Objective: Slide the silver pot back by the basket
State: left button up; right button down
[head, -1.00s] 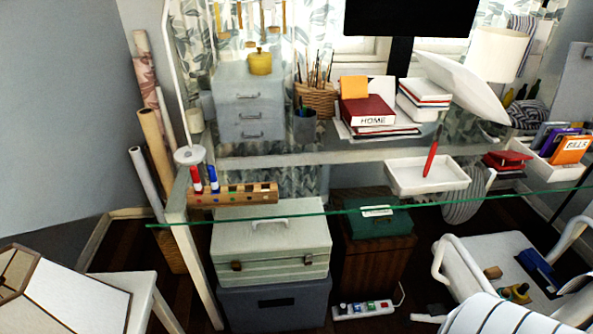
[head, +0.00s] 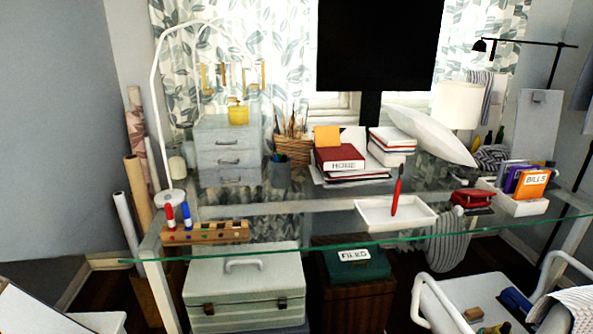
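A grey metallic pot (head: 280,172), which looks like the silver pot, stands upright on the glass desk with a few pens in it. The woven basket (head: 294,151) with several brushes stands just behind it and slightly to its right. The two overlap in the picture, so I cannot tell whether they touch. Neither of my grippers shows in the head view.
A grey drawer unit (head: 228,152) stands left of the pot. Red and white books (head: 340,160) lie to its right. Nearer the front edge are a wooden marker rack (head: 205,233) and a white tray (head: 396,212). The glass between them looks clear.

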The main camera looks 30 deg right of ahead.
aim_at(280, 173)
jog(key=z, duration=0.35)
jog(key=i, duration=1.05)
jog(key=u, duration=0.1)
